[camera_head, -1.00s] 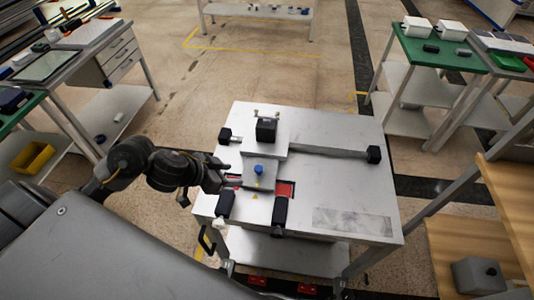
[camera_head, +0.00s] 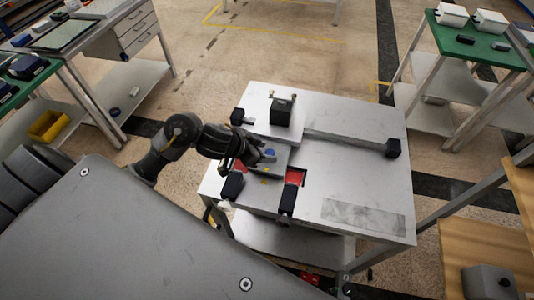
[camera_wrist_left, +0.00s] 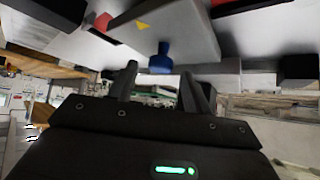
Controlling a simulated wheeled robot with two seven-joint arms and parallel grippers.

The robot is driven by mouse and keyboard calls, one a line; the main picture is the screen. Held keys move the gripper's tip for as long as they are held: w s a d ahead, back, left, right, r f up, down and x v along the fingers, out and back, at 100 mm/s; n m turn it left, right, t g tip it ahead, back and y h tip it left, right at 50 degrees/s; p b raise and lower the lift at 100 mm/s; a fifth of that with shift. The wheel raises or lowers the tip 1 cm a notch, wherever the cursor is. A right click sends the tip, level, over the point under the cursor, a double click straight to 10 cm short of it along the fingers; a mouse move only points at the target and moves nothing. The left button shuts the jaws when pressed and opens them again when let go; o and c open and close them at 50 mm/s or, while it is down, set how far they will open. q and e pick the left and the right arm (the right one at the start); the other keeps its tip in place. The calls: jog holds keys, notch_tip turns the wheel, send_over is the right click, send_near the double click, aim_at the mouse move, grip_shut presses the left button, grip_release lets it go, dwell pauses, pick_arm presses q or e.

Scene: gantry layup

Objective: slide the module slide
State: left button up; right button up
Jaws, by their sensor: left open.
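The module slide looks to be the grey plate (camera_head: 279,162) with a blue knob (camera_head: 269,153) on the light grey bench. Red patches show on both sides of it, and two black blocks stand near its front. My left gripper (camera_head: 261,156) is open at the knob and partly hides it in the head view. In the left wrist view the blue knob (camera_wrist_left: 161,60) stands out from the plate (camera_wrist_left: 190,35), between the two open fingers (camera_wrist_left: 158,75) in the picture. I cannot tell whether they touch it. My right gripper is not in view.
A long bar runs right across the bench top (camera_head: 360,180) to a black end block (camera_head: 393,148). A black box (camera_head: 283,111) stands behind the plate. The bench's right half is mostly clear. A green-topped table (camera_head: 480,42) stands at the back right.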

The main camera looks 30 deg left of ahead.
pick_arm(q)
jog(key=shift+x, duration=0.85)
jog(key=shift+c, duration=0.4)
grip_shut()
